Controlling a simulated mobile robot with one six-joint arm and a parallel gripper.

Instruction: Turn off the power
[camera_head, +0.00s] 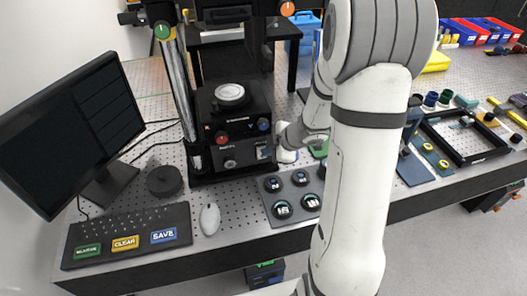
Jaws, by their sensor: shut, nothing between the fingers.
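The flatness interferometer (236,110) is a black instrument at the back middle of the bench, with two upright columns and a round silver stage (230,93) on top of its base. Its front panel carries a red knob (221,137), a blue knob (264,124) and a small silver knob (230,164). A small bluish-grey part (264,152) shows at the panel's right end; I cannot tell whether it is a power switch. My gripper (277,147) is shut and empty at the right front of the base, partly hidden by my arm. I cannot tell whether it touches the panel.
A dark monitor (72,130), a keyboard (127,234) with coloured labelled keys and a mouse (209,219) are at the left. A grey tray (272,209) with round dark pieces lies in front of the base. A black frame (463,157) and small parts are at the right.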

